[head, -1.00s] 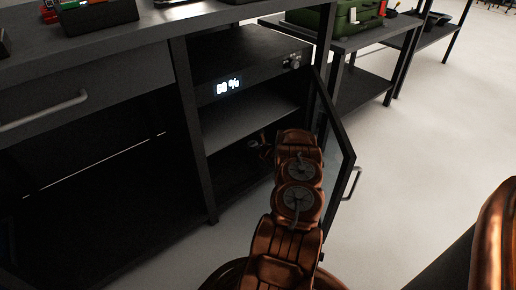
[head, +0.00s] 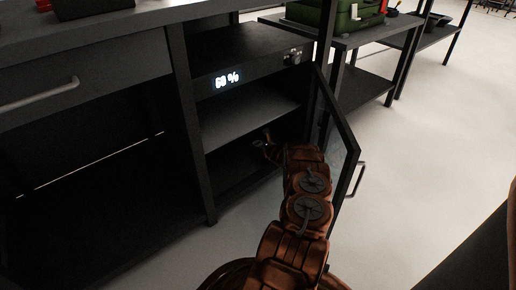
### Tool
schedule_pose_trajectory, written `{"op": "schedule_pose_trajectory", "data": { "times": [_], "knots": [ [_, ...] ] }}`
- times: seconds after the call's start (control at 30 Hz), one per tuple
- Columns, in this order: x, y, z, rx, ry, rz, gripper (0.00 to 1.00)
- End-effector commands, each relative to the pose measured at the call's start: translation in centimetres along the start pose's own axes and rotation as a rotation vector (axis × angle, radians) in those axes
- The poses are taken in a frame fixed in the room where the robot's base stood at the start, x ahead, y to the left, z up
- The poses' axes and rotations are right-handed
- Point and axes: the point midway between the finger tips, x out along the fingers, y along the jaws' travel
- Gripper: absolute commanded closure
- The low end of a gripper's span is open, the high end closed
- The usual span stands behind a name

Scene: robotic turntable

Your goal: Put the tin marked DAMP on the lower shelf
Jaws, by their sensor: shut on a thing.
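The cabinet (head: 248,51) stands with its glass door (head: 343,130) swung open to the right. Its display reads 60 %. Inside, an upper shelf (head: 245,122) shows bare, and below it lies the dark lower shelf (head: 230,178). My gripper (head: 267,146) is small and dark in the lower opening, under the upper shelf's front edge. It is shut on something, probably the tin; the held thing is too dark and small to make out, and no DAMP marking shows. I cannot tell whether it touches the lower shelf.
A drawer with a handle (head: 40,95) and an open dark bay are at the left. The open door stands close to the right of my arm. A side table (head: 350,37) carries a green case (head: 335,12). The pale floor in front is clear.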

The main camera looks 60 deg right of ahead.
Motion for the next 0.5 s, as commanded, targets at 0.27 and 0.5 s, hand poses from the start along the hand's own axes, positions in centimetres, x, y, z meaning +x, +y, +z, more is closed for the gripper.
{"op": "schedule_pose_trajectory", "data": {
  "times": [0.27, 0.5],
  "knots": [
    [0.03, 0.03, -0.03, 0.0, 0.0, 0.0, 0.83],
    [0.03, 0.0, -0.12, 0.001, 0.0, 0.0, 0.28]
  ]
}}
